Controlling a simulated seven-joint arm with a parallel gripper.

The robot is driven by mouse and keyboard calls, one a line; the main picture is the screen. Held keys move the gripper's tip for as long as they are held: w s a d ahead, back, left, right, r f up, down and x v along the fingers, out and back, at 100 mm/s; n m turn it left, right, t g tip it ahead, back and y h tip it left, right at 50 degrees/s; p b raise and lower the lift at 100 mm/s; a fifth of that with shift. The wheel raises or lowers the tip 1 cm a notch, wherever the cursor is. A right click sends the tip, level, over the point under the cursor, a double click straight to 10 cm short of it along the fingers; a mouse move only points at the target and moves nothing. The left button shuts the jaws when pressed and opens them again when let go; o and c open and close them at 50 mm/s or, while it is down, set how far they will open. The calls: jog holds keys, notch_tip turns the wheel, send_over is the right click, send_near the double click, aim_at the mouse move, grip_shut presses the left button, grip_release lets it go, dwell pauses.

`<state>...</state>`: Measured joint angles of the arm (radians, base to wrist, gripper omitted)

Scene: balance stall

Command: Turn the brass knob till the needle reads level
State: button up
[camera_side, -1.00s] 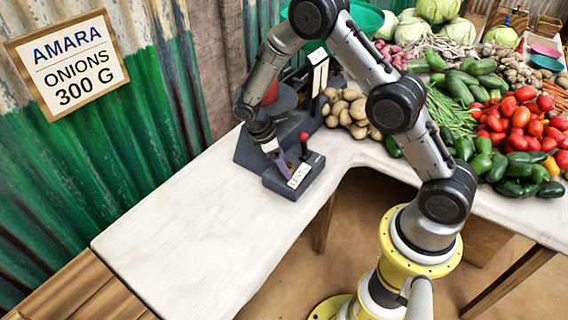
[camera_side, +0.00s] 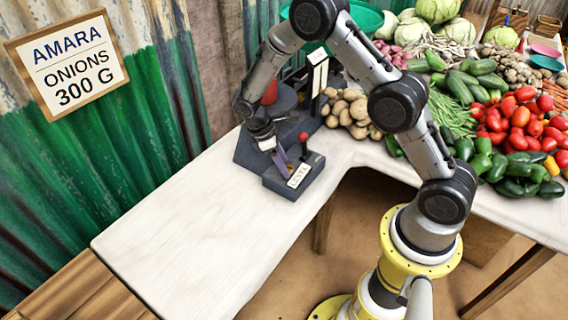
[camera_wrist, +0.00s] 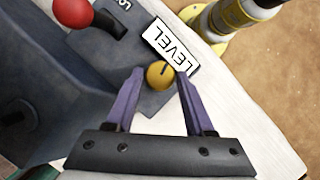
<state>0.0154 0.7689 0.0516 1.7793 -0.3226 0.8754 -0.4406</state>
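The brass knob (camera_wrist: 160,75) is round, with a dark mark at its edge, and sits beside the white LEVEL label (camera_wrist: 172,48) on the dark scale base. My gripper (camera_wrist: 159,75) has two purple fingers, one on each side of the knob. A small gap shows between each fingertip and the knob, so the gripper looks open. In the side view my gripper (camera_side: 281,164) points down at the front block of the scale (camera_side: 251,150), and the knob is hidden there. The LEVEL label (camera_side: 298,176) shows in front. The needle's reading cannot be made out.
A red-topped lever (camera_side: 303,136) stands close to the gripper, also seen in the wrist view (camera_wrist: 73,12). Potatoes (camera_side: 350,109) lie to the right of the scale. The white tabletop (camera_side: 190,225) at the left front is clear. A sign (camera_side: 67,63) reads AMARA ONIONS 300 G.

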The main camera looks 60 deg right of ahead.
jog(key=shift+o, duration=1.3)
jog(key=v, duration=1.3)
jog(key=shift+w+r, duration=0.15)
jog(key=shift+r, duration=0.15)
jog(key=shift+a, duration=0.1)
